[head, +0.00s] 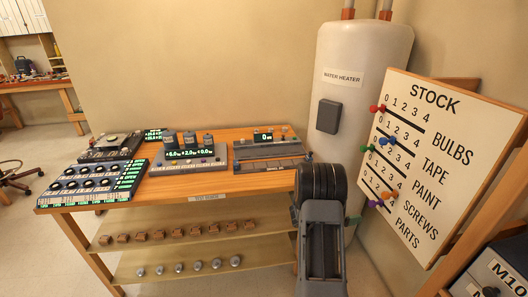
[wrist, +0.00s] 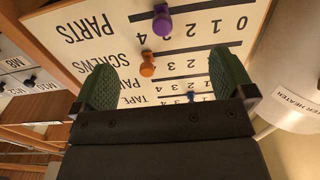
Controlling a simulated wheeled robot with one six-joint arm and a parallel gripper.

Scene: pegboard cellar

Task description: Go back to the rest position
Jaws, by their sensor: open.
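The white STOCK board (head: 437,128) leans at the right in the head view, with rows for bulbs, tape, paint, screws and parts. It carries a red peg (head: 377,109), a green peg (head: 367,148), a blue peg (head: 384,142), an orange peg (head: 386,195) and a purple peg (head: 375,203). My gripper (wrist: 165,85) is open and empty in the wrist view, its green fingers apart in front of the board. The board appears upside down there, with the purple peg (wrist: 162,22) and orange peg (wrist: 147,66) beyond the fingers. In the head view my arm hides most of the gripper.
A wooden bench (head: 225,183) with consoles and a meter stands left of my arm, with small blocks and knobs on its shelves. The water heater (head: 358,75) stands behind, close to the board. A grey labelled box (head: 497,272) is at the lower right.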

